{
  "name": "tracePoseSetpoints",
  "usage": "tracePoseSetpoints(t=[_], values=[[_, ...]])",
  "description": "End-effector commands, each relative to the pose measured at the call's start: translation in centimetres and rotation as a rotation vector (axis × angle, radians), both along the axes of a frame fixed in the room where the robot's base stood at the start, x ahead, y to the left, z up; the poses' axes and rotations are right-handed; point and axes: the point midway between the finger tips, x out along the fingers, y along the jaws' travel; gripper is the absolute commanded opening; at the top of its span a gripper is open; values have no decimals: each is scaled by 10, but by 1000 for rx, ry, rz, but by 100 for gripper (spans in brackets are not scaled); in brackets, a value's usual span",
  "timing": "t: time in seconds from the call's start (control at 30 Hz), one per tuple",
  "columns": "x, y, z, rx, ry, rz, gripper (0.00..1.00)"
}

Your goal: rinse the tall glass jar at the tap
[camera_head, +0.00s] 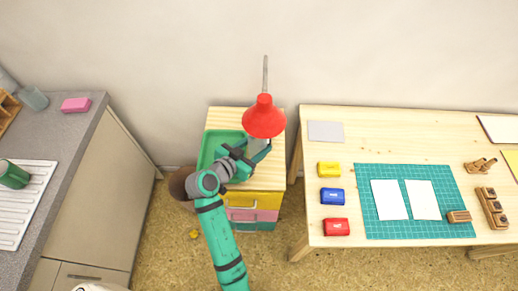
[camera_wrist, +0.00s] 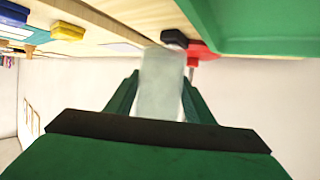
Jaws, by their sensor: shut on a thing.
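My gripper (camera_wrist: 157,98) is shut on a pale, translucent glass jar (camera_wrist: 161,78), which stands out between the green fingers in the wrist view. In the head view my gripper (camera_head: 257,155) is over the small drawer cabinet (camera_head: 223,114), just below the red lamp (camera_head: 264,117). Only a little of the held jar (camera_head: 256,143) shows there, partly hidden by the lamp shade and fingers. I cannot tell whether the jar touches the cabinet top. Another grey-blue glass vessel (camera_head: 34,98) stands on the counter at the left. No tap is in view.
A green tray (camera_head: 207,149) lies on the cabinet beside my arm. The grey counter (camera_head: 78,128) at left holds a pink sponge (camera_head: 76,104), a white draining board (camera_head: 33,199) and a green cup (camera_head: 13,175). The wooden table (camera_head: 285,131) at right holds inkpads, a mat and stamps.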

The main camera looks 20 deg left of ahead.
Motion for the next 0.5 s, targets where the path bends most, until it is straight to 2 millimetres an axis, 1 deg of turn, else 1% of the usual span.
tracePoseSetpoints(t=[0.1, 0.33, 0.5], values=[[8, 3, -11, -1, -1, 7, 17], [17, 1, -21, -1, -1, 4, 17], [18, 0, -45, -3, 1, 2, 17]])
